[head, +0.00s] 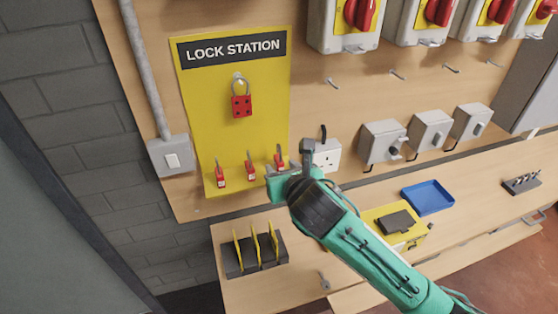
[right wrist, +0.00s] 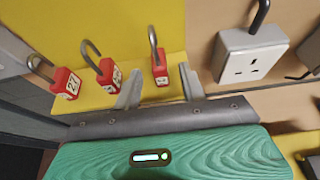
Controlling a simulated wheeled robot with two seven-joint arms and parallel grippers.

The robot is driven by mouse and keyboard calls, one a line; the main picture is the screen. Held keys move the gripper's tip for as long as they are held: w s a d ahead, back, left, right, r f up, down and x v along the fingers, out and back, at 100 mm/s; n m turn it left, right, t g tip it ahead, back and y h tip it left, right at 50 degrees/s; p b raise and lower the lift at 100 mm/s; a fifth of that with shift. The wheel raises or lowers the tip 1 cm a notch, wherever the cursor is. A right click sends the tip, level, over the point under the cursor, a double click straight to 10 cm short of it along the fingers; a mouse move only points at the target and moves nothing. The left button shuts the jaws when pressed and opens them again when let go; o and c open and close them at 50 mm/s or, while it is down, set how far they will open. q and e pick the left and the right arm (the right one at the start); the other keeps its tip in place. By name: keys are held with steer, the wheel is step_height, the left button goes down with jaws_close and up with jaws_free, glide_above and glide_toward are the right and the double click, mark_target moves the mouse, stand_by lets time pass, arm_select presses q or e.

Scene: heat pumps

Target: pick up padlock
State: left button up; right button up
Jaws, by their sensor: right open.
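Three small red padlocks with grey shackles and white labels hang in a row low on the yellow lock station board (head: 205,110). They are the left padlock (head: 220,174), the middle padlock (head: 250,167) and the right padlock (head: 279,157). The right wrist view shows the left (right wrist: 66,82), middle (right wrist: 108,73) and right (right wrist: 160,68) ones closer. My right gripper (head: 289,160) is open at the right padlock. In the right wrist view its two grey fingers (right wrist: 160,82) stand either side of that padlock, with visible gaps. My left gripper is not in view.
A white socket (head: 326,156) is close to the right of my gripper. Below are a black rack with yellow plates (head: 255,268), a yellow box (head: 385,218) and a blue tray (head: 428,197) on the bench.

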steer(key=shift+x, duration=1.45)
jaws_close()
steer(key=shift+r, duration=0.1)
